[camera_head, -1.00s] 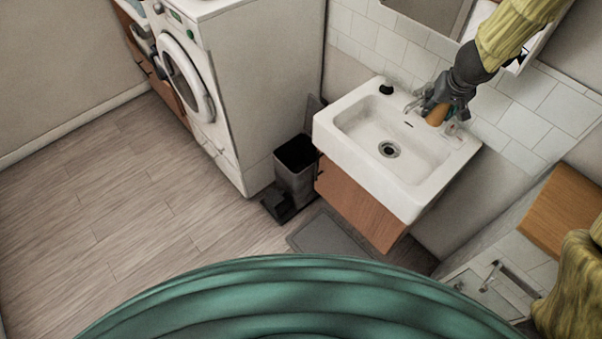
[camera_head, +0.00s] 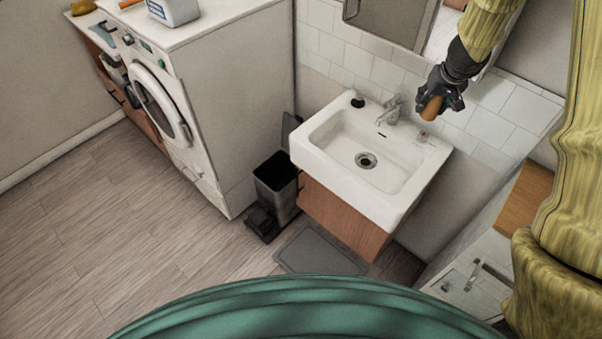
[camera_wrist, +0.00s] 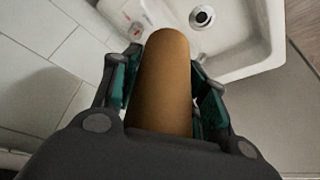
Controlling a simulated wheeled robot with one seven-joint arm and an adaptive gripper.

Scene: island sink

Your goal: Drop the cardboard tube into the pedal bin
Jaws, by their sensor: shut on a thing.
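The brown cardboard tube (camera_head: 431,108) is held in my gripper (camera_head: 440,100), above the right back corner of the sink. In the wrist view the tube (camera_wrist: 163,85) lies between the two teal-padded fingers, and my gripper (camera_wrist: 162,85) is shut on it. The pedal bin (camera_head: 276,187) is a dark grey box on the floor, left of the sink cabinet. Its lid (camera_head: 290,131) stands up at the back and its top is open. Its pedal part (camera_head: 262,222) is at the front. The bin is well left of and below my gripper.
The white sink (camera_head: 375,170) with its faucet (camera_head: 392,108) and a dark-topped dispenser (camera_head: 357,99) lies between gripper and bin. A washing machine (camera_head: 225,110) is left of the bin. A mirror cabinet (camera_head: 395,25) hangs above. Floor at left is clear.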

